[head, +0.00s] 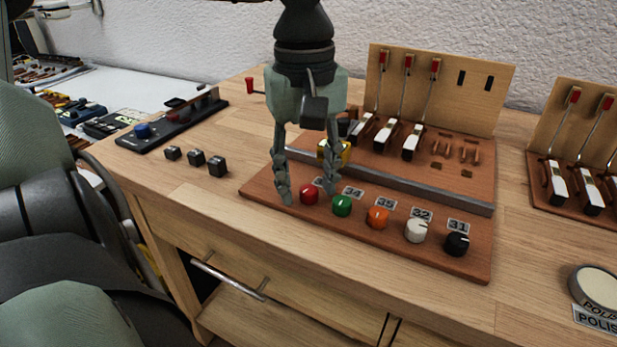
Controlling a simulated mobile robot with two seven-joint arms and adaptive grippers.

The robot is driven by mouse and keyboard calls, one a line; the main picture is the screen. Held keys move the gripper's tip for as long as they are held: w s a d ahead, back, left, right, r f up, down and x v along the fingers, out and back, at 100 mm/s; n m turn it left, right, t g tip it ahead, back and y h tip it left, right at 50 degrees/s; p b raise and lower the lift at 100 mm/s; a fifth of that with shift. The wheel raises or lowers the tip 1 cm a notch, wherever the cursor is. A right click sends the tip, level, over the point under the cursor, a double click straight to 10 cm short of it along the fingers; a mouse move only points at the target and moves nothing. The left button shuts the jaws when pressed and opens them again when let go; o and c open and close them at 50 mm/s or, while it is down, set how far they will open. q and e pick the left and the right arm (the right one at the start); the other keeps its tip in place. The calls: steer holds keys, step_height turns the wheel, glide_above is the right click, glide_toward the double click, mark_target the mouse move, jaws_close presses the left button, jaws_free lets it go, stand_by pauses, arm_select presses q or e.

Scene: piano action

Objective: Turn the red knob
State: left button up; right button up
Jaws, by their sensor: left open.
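The red knob (309,194) is the leftmost in a row of knobs along the front of a wooden panel (270,190). My left gripper (308,200) points down over it with open fingers. One finger is to the left of the red knob and the other is to its right, near the green knob (342,205). I cannot tell whether either finger touches the red knob. Its number label is mostly hidden behind the fingers. My right gripper is not in view.
Orange (377,217), white (415,230) and black (457,243) knobs continue the row to the right. A metal rail (400,183) and piano-action hammers stand behind. Small dark cubes (196,158) lie left of the panel. A polish tin (597,287) is at the right.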

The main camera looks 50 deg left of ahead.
arm_select(q)
steer(key=shift+f, duration=0.15)
jaws_close()
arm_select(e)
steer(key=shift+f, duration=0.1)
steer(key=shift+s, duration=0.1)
arm_select(q)
steer(key=n+b, duration=0.3)
steer(key=shift+w+f+n, duration=0.1)
steer(key=shift+f+n, duration=0.05)
steer(key=shift+n, duration=0.25)
steer(key=n+b, duration=0.4)
steer(key=n, duration=0.2)
steer(key=shift+n, duration=0.4)
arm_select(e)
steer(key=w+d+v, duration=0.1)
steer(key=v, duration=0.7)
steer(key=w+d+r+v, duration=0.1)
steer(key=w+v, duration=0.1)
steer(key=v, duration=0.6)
arm_select(q)
steer(key=shift+d+r+n+b, duration=0.1)
steer(key=shift+r+n+b, duration=0.1)
steer(key=shift+n+b, duration=0.7)
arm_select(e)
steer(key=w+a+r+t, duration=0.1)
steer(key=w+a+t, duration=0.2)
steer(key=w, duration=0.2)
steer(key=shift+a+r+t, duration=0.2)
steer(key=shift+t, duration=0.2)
